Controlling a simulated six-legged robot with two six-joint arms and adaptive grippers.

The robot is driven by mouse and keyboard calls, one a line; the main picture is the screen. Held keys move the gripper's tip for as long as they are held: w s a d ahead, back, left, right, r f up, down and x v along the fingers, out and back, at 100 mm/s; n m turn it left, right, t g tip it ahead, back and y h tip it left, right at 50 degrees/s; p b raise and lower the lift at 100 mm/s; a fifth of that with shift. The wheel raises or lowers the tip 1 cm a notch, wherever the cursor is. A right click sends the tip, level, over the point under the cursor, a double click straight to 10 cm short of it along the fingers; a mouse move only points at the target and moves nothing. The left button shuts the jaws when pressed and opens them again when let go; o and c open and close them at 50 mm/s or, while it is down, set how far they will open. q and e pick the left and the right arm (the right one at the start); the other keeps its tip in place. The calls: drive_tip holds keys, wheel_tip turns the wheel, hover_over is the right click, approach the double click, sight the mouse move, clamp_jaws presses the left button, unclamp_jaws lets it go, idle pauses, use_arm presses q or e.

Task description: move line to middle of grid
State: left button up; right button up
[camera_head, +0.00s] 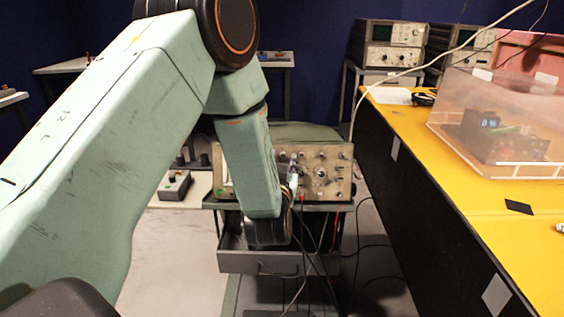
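A beige oscilloscope (338,181) with many knobs stands on a cart in the middle of the view. My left arm reaches across its front and hides much of its left side. The screen is mostly behind the arm, so neither the grid nor the line can be made out. My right gripper is not in view.
The cart has a grey drawer (262,262), and cables hang in front of it. A yellow-topped bench (405,112) with a clear plastic box (540,171) runs along the right. More instruments (389,46) stand at the back. A small box (175,186) sits left of the cart.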

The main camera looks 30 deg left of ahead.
use_arm(q)
drive_tip(key=shift+w+a, duration=0.1)
drive_tip(key=shift+w, duration=0.05)
clamp_jaws()
idle(0.4)
